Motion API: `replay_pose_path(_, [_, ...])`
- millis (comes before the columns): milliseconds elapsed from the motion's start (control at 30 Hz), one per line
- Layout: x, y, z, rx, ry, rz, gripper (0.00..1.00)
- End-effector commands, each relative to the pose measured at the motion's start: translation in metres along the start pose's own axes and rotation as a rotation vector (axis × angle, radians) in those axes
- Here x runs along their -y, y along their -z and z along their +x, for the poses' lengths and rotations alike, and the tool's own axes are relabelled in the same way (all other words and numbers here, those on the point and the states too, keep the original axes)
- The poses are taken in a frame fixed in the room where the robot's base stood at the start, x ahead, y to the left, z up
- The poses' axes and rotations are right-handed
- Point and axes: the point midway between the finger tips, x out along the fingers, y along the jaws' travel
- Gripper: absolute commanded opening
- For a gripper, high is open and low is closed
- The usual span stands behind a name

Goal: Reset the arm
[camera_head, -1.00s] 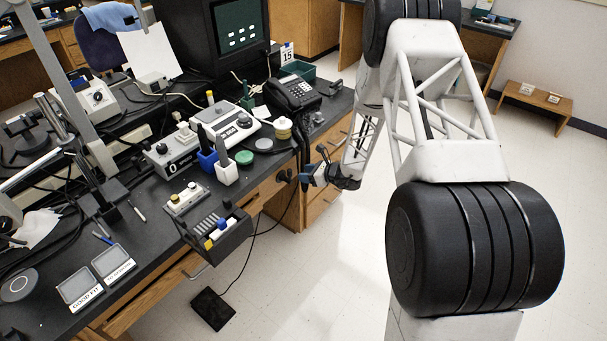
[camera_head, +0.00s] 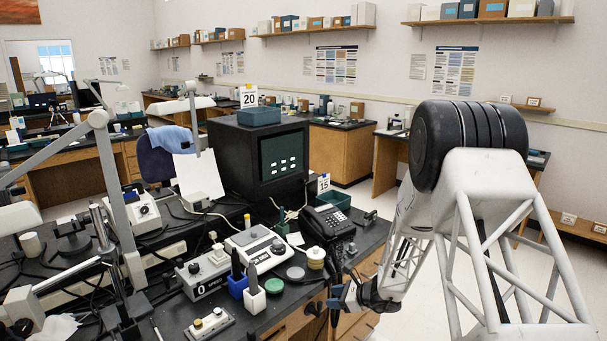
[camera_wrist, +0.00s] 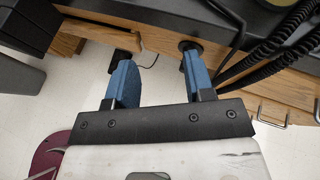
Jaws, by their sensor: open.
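My gripper (camera_wrist: 157,72) is open in the wrist view. Its two blue-padded fingers stand apart with nothing between them but the view of the floor and the wooden bench front. In the head view my gripper (camera_head: 335,300) hangs at the right edge of the black-topped workbench (camera_head: 355,246), beside the phone end. Its fingers are small there and partly dark against the bench. My arm reaches down to it from the right. I cannot tell how far the fingertips are from the bench edge.
A black phone (camera_head: 328,224), a grey scale (camera_head: 256,246), a blue cup (camera_head: 237,285) and a white cup (camera_head: 255,301) stand on the bench near my gripper. A boxy monitor (camera_head: 258,160) stands behind. Coiled black cords (camera_wrist: 285,40) hang near the fingers. Floor to the right is open.

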Motion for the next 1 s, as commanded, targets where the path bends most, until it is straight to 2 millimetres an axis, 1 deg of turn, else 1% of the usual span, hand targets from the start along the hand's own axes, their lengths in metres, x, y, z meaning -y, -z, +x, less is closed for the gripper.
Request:
replay_pose_path(33, [-0.004,-0.016,-0.007,-0.006,-0.018,-0.039,0.48])
replay_pose_path(100, [-0.014,-0.033,-0.016,-0.018,-0.049,-0.092,0.48])
replay_pose_path(267, [-0.035,-0.070,-0.038,-0.046,-0.117,-0.212,0.48])
replay_pose_path(500, [-0.070,-0.119,-0.073,-0.093,-0.214,-0.394,0.48])
replay_pose_path(700, [-0.102,-0.152,-0.104,-0.139,-0.293,-0.546,0.48])
replay_pose_path(1000, [-0.152,-0.193,-0.152,-0.216,-0.407,-0.772,0.48])
